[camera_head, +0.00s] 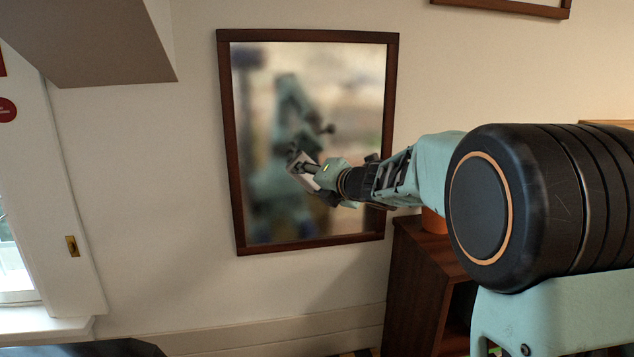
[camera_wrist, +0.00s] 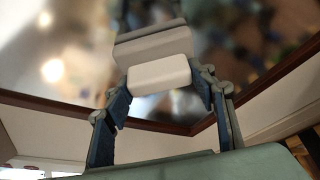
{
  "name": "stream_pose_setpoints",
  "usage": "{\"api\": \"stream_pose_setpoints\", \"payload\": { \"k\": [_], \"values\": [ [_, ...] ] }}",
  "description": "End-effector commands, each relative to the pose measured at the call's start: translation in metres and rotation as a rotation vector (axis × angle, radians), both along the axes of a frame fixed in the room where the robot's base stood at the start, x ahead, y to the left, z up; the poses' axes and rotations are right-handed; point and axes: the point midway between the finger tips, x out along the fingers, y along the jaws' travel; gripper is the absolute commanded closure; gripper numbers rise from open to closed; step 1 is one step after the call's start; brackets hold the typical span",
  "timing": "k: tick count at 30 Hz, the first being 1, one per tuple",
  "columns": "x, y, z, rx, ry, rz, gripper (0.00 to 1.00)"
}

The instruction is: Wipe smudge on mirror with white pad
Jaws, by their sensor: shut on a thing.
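The mirror (camera_head: 340,90) hangs on the wall in a dark wooden frame and shows a blurred reflection of my arm. In the wrist view the mirror (camera_wrist: 60,60) fills the upper part. My gripper (camera_head: 304,168) is in front of the mirror's middle. It is shut on the white pad (camera_wrist: 158,76), which shows between the fingers in the wrist view; my gripper (camera_wrist: 160,95) holds it by its sides. The pad's reflection shows just beyond it. I cannot tell whether the pad touches the glass. I cannot make out a distinct smudge in either view.
A dark wooden cabinet (camera_head: 412,270) stands below and right of the mirror, with an orange pot (camera_head: 433,221) on it. A sloping stair underside (camera_head: 90,45) juts out at upper left. A window (camera_head: 12,255) is at far left. The wall below the mirror is clear.

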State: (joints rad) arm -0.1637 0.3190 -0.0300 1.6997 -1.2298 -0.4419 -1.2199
Motion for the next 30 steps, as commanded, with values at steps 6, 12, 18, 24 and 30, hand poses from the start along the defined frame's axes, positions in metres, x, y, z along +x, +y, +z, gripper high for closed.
{"api": "stream_pose_setpoints", "payload": {
  "k": [6, 12, 18, 24, 30],
  "values": [
    [-0.002, 0.004, 0.002, 0.003, -0.003, 0.007, 0.68],
    [-0.019, -0.003, 0.0, 0.004, -0.004, 0.005, 0.68],
    [-0.038, -0.009, 0.0, 0.002, -0.003, 0.003, 0.68],
    [-0.054, -0.014, 0.0, 0.001, -0.003, 0.003, 0.68],
    [-0.058, -0.015, 0.001, 0.001, -0.001, 0.003, 0.68]
  ]
}}
